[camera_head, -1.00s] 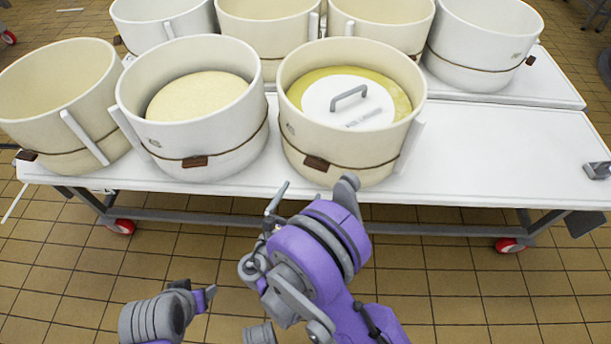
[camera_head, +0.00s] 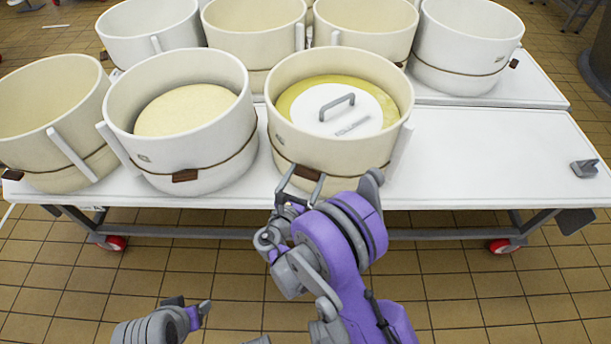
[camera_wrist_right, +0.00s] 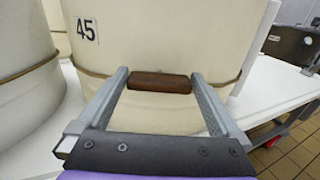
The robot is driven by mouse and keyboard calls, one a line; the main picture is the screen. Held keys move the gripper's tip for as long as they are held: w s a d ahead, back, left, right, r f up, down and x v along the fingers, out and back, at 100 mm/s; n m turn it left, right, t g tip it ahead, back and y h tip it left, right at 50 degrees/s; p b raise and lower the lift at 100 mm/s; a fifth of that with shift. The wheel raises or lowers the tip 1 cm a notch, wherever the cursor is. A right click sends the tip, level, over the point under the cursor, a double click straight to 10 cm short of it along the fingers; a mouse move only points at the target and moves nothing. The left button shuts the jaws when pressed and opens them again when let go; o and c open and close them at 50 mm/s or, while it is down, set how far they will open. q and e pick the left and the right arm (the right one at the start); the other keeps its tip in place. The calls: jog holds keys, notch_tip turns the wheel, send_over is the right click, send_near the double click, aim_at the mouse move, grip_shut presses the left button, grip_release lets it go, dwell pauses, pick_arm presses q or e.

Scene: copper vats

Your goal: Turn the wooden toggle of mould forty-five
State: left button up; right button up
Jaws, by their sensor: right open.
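Mould forty-five is a cream round mould (camera_head: 345,150) at the front of the white table, and its "45" label (camera_wrist_right: 87,30) shows in the right wrist view. Its brown wooden toggle (camera_wrist_right: 160,82) lies level on the cord around the front wall; it also shows in the head view (camera_head: 308,172). My right gripper (camera_head: 305,180) is open at the toggle. In the right wrist view its fingertips (camera_wrist_right: 160,76) stand at either end of the toggle, with narrow gaps. My left arm's end shows at the bottom left of the head view; its finger state is unclear.
A white lid with a grey handle (camera_head: 337,109) sits on yellow content inside the mould. A white mould (camera_head: 215,155) stands close on the left. More moulds line the back. The table (camera_head: 490,160) is mostly bare to the right, with a small grey clamp (camera_head: 584,168).

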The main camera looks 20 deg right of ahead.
jog(key=c, duration=1)
jog(key=shift+m, duration=0.4)
jog(key=m+b, duration=0.1)
jog(key=m, duration=0.1)
jog(key=shift+f+m, duration=0.1)
jog(key=shift+m, duration=0.3)
jog(key=m+b, duration=0.1)
jog(key=m, duration=0.3)
jog(key=shift+s+d+m, duration=0.1)
jog(key=shift+m, duration=0.2)
jog(key=m+b, duration=0.1)
jog(key=m, duration=0.3)
jog(key=shift+m, duration=0.3)
jog(key=m, duration=0.5)
jog(key=shift+f, duration=0.1)
